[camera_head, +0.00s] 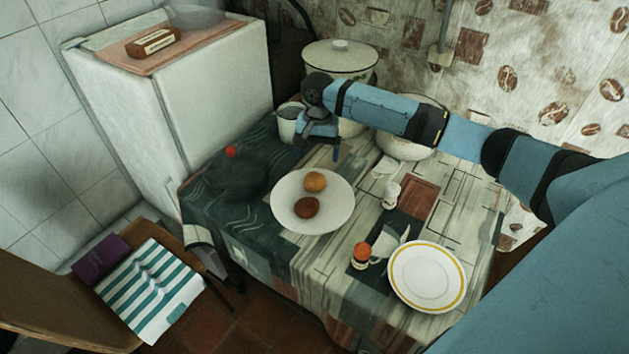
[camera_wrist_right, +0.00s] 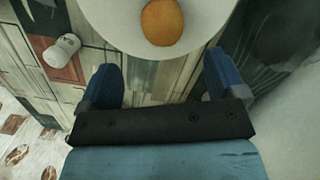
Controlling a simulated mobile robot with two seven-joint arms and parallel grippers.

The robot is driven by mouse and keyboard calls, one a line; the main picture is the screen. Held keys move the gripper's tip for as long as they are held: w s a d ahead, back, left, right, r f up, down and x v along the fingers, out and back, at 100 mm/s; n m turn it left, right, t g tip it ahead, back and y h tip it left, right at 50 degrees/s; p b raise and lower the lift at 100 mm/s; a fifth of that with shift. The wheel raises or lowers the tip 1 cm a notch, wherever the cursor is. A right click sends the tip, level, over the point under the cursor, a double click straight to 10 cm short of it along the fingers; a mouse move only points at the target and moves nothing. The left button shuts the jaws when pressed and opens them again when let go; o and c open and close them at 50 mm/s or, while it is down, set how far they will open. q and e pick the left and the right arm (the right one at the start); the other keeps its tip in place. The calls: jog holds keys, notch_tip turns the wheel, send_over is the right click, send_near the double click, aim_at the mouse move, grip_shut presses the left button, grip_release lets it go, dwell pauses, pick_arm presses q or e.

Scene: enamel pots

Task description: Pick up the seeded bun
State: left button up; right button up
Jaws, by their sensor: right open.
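Two round buns lie on a white plate (camera_head: 335,215) on the table. The golden bun (camera_head: 315,181) is at the back and the dark brown bun (camera_head: 306,207) is just in front of it. Seeds cannot be made out on either. My right gripper (camera_head: 319,146) is open and empty, above the table behind the plate. In the right wrist view, the golden bun (camera_wrist_right: 162,21) shows at the top, beyond the open fingers of the right gripper (camera_wrist_right: 160,75). The dark bun is out of that view. My left gripper is not in view.
A mug (camera_head: 288,126) stands close beside the right gripper. A white shaker (camera_head: 391,195), an orange-capped jar (camera_head: 361,254) and a yellow-rimmed plate (camera_head: 427,278) are to the right. A lidded pot (camera_head: 340,58) stands behind. A small red item (camera_head: 231,151) lies left.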

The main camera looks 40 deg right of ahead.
aim_at(315, 176)
jog(key=f, duration=0.6)
jog(key=a+f, duration=0.1)
jog(key=f, duration=0.2)
jog(key=shift+s, duration=0.3)
jog(key=c, duration=0.8)
